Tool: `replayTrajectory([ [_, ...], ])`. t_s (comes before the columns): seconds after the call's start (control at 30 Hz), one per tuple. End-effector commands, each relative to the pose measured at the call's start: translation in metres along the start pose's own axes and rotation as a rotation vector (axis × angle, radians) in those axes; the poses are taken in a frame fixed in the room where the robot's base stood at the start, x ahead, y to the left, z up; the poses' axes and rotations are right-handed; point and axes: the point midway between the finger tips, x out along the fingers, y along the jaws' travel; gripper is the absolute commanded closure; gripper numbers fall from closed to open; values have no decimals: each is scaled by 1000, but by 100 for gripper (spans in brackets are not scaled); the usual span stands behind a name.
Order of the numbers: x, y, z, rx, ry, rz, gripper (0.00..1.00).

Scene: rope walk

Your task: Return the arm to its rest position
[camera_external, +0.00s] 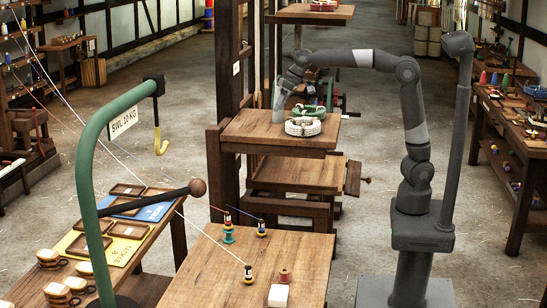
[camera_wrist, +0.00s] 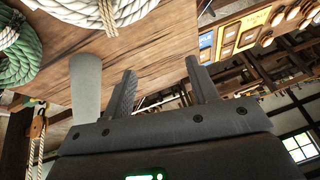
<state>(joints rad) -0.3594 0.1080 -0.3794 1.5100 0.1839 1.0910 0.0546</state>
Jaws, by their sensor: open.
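My gripper (camera_external: 279,103) is at the left end of my raised arm, over the left part of a wooden platform (camera_external: 250,130). In the wrist view my gripper (camera_wrist: 161,68) has its two dark fingers apart, with nothing between them. A grey rounded piece (camera_wrist: 85,85) stands to the left of the fingers; I cannot tell what it is. A white rope coil (camera_external: 303,127) and a green rope coil (camera_external: 309,110) lie on the platform, right of my gripper and apart from it. The wrist view also shows white rope (camera_wrist: 95,12) and green rope (camera_wrist: 20,62).
A wooden post frame (camera_external: 228,60) rises behind the platform. A green hook stand (camera_external: 90,170) is at the left. The front table (camera_external: 215,275) carries spools and a white block (camera_external: 278,295). A side bench (camera_external: 520,130) is at the right. Floor between is open.

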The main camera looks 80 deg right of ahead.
Motion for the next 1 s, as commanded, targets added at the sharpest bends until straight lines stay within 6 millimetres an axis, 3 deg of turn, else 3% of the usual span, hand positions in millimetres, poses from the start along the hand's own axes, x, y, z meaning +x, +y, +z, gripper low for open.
replayTrajectory([
  [0.2,-34,30,71,-5,9,-22,46],
  [0.43,-49,46,148,-32,18,-17,46],
  [0.8,-46,66,279,-99,42,49,46],
  [1.0,-33,76,331,-130,51,97,46],
])
